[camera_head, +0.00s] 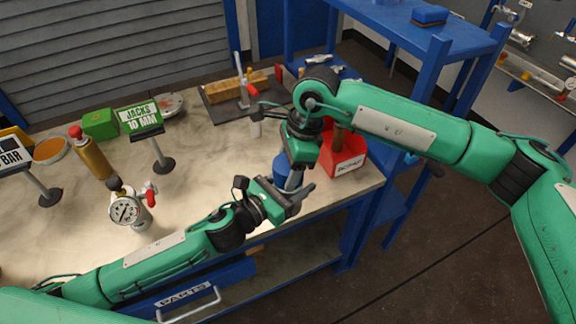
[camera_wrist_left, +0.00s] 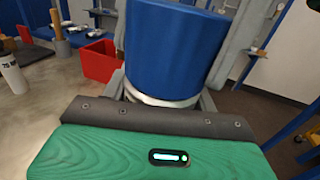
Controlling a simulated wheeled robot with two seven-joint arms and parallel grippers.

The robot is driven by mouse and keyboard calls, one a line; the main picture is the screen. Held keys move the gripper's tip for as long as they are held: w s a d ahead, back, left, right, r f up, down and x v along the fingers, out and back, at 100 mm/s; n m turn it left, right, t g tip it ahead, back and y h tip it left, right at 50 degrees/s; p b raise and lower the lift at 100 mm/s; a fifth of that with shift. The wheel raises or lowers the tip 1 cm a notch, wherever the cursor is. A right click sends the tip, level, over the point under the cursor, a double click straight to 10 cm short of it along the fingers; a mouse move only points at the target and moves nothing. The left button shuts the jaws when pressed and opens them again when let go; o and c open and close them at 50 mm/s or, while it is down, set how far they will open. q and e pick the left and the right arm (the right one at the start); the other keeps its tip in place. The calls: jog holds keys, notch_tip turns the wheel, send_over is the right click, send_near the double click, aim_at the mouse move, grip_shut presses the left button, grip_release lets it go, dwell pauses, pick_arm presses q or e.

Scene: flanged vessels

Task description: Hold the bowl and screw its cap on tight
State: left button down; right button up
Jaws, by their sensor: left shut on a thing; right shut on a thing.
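The bowl is a blue cylinder (camera_head: 282,166) with a pale metal ring at its lower end, held upright over the bench's front right edge. It fills the upper middle of the left wrist view (camera_wrist_left: 175,45). My left gripper (camera_head: 294,184) is shut on it, with a grey finger on each side. My right gripper (camera_head: 298,160) comes down from above, directly over the bowl, and is shut. The cap is hidden by my right gripper in the head view and lies above the left wrist view's top edge. I cannot tell how it sits on the bowl.
A red bin (camera_head: 345,158) stands just right of the grippers. A pressure gauge (camera_head: 126,210), a green sign (camera_head: 142,118) and a brown cylinder (camera_head: 92,156) stand on the left of the bench. A wooden-topped tray (camera_head: 222,102) lies at the back. The bench's middle is clear.

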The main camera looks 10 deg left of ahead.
jog(key=m+t, duration=0.1)
jog(key=m, duration=0.3)
jog(key=shift+m, duration=0.3)
jog(key=m+t, duration=0.1)
jog(key=m, duration=0.4)
jog(key=shift+a, duration=0.1)
jog(key=m, duration=0.3)
jog(key=m+t+h, duration=0.1)
jog(key=m, duration=0.2)
jog(key=shift+t, duration=0.3)
jog(key=m+h, duration=0.1)
jog(key=m, duration=0.3)
jog(key=shift+w+m+t, duration=0.1)
jog(key=shift+m+t, duration=0.2)
jog(key=m, duration=0.2)
jog(key=m+h, duration=0.1)
jog(key=m, duration=0.1)
jog(key=shift+m+h, duration=0.3)
jog(key=shift+m, duration=0.1)
jog(key=m+h, duration=0.1)
jog(key=m, duration=0.4)
jog(key=shift+g, duration=0.4)
jog(key=m+h, duration=0.1)
jog(key=m, duration=0.3)
jog(key=shift+w+m+g, duration=0.1)
jog(key=shift+m+g, duration=0.2)
jog(key=shift+g, duration=0.1)
jog(key=m+g, duration=0.1)
jog(key=m, duration=0.4)
